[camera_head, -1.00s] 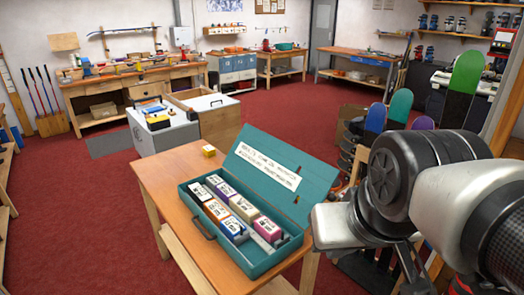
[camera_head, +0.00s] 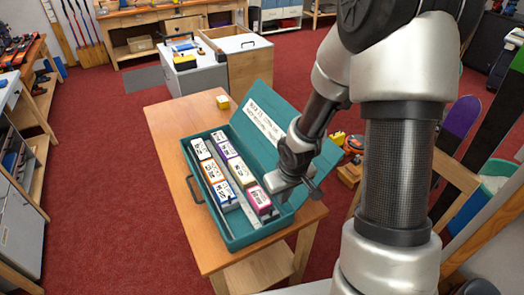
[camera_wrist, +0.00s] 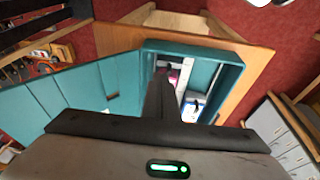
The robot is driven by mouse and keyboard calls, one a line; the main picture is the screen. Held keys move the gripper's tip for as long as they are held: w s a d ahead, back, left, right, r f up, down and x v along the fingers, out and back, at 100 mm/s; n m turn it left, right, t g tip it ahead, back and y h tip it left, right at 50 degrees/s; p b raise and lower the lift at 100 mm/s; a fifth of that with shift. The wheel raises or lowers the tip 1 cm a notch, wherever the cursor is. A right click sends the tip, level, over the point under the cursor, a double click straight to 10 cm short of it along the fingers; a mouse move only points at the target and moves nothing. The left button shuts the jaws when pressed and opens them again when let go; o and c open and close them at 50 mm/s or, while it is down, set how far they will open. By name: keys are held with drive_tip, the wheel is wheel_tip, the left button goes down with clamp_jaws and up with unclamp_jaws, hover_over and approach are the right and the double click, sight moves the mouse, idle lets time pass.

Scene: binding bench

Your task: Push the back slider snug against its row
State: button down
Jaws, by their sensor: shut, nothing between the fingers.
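A teal case (camera_head: 229,240) lies open on a wooden table, its lid (camera_head: 262,92) tilted back. Inside, two rows of small labelled boxes run lengthwise, with a pale divider between them. The back row, beside the lid, ends at a magenta box (camera_head: 259,202). The front row ends at a blue box (camera_head: 223,193). A grey piece (camera_head: 268,216), seemingly the back slider, sits at the near end of the magenta box. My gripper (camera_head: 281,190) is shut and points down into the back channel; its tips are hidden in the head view. The wrist view shows it (camera_wrist: 163,78) close to the magenta box.
The upright lid rises close to my gripper. The table (camera_head: 170,125) is bare left of the case. A grey cabinet (camera_head: 193,75) stands beyond the table.

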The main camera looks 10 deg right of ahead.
drive_tip(key=shift+y, duration=0.4)
drive_tip(key=f, duration=0.1)
drive_tip(key=a+f, duration=0.1)
drive_tip(key=f, duration=0.2)
drive_tip(key=shift+a, duration=0.3)
drive_tip(key=b+x, duration=0.4)
drive_tip(key=x, duration=0.2)
drive_tip(key=shift+s+f, duration=0.15)
drive_tip(key=shift+s, duration=0.05)
drive_tip(key=shift+w+f, duration=0.15)
drive_tip(key=shift+f, duration=0.05)
drive_tip(key=shift+w+a, duration=0.2)
drive_tip(key=shift+w, duration=0.5)
drive_tip(key=shift+w+a, duration=0.25)
drive_tip(key=shift+w, duration=0.45)
drive_tip(key=shift+w+a, duration=0.2)
drive_tip(key=shift+w, duration=0.5)
drive_tip(key=shift+s+d, duration=0.25)
drive_tip(key=shift+s, duration=0.5)
wheel_tip(320, 180, up, 6)
drive_tip(key=p, duration=0.4)
drive_tip(key=shift+f, duration=0.15)
wheel_tip(320, 180, up, 5)
hover_over(275, 213)
drive_tip(key=a, duration=0.2)
drive_tip(key=shift+w+d, duration=0.15)
